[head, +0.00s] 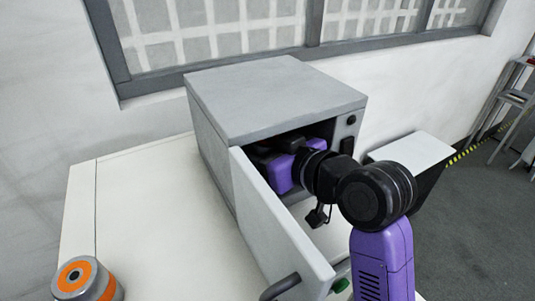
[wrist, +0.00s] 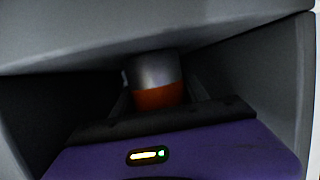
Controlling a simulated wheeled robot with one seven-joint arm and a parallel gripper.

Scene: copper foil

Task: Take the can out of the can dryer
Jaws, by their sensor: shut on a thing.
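The can dryer (head: 275,95) is a grey box on the white table, with its door (head: 280,225) swung open toward the front. My arm reaches in through the opening. In the wrist view, a can (wrist: 155,72), grey above and orange below, is inside the dryer. My gripper (wrist: 157,100) is shut on this can, with dark fingers on either side of it. In the head view, my purple gripper body (head: 280,172) shows in the opening, while the held can is hidden. Whether the can touches the dryer floor cannot be told.
Another grey and orange can (head: 85,280) stands on the white table (head: 150,215) at the lower left. The open door stands just left of my arm. The dryer's walls and roof enclose my gripper closely. The table left of the dryer is mostly clear.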

